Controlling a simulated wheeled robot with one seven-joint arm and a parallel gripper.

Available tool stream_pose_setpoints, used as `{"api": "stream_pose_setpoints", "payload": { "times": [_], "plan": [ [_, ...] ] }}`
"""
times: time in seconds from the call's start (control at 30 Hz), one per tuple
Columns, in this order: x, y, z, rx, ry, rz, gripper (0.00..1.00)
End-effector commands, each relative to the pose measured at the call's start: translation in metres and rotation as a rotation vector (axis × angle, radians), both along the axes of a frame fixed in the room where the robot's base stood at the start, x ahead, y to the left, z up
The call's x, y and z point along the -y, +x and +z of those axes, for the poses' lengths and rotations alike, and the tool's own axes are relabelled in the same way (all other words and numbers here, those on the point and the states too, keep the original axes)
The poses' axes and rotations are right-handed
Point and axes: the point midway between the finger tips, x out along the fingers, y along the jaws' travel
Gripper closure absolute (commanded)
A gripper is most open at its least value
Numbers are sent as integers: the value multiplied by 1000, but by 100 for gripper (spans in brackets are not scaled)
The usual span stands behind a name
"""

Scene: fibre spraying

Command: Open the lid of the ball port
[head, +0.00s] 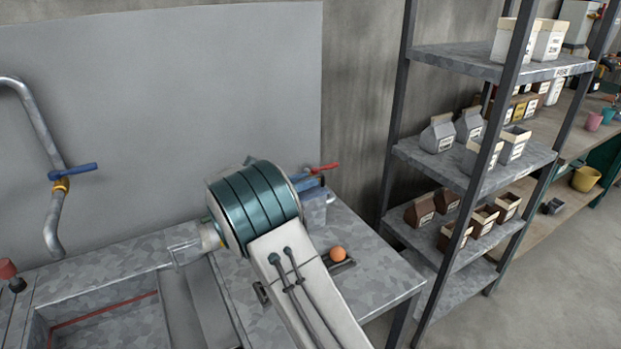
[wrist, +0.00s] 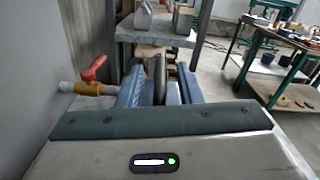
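I cannot clearly make out the ball port's lid. An orange ball-shaped piece (head: 338,254) sits at a dark rectangular fitting (head: 343,267) in the grey bench top, partly hidden behind my white arm. Whether it is a loose ball or a knob cannot be told. My gripper (wrist: 154,80) shows in the wrist view as blue finger parts with dark pads close together. Nothing is clearly seen held between them. In the head view my arm's banded teal joint hides most of the gripper, which is above the bench's far right, away from the orange piece.
A red-handled valve (wrist: 95,68) is close left of my gripper. A pipe with a blue-handled valve (head: 73,172) runs along the grey back panel. A sunken basin (head: 100,318) lies at lower left. A metal shelf rack (head: 470,62) with boxes and bags stands right of the bench.

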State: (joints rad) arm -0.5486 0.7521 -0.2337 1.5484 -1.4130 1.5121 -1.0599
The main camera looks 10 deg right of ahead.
Motion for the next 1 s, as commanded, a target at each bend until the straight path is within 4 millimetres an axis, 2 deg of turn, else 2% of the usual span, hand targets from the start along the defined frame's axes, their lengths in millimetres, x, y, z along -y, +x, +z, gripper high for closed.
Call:
{"api": "stream_pose_setpoints", "payload": {
  "times": [0.2, 0.5, 0.53, 0.63, 0.87, 1.0],
  "plan": [
    [18, 6, 0, -1, 1, 0, 68],
    [20, 7, 0, -1, 1, 1, 68],
    [20, 7, 0, -1, 1, 1, 73],
    [20, 7, 0, 0, 1, 0, 100],
    [22, 7, 0, -5, -1, -2, 100],
    [29, 7, 3, -27, -7, -14, 100]
  ]
}}
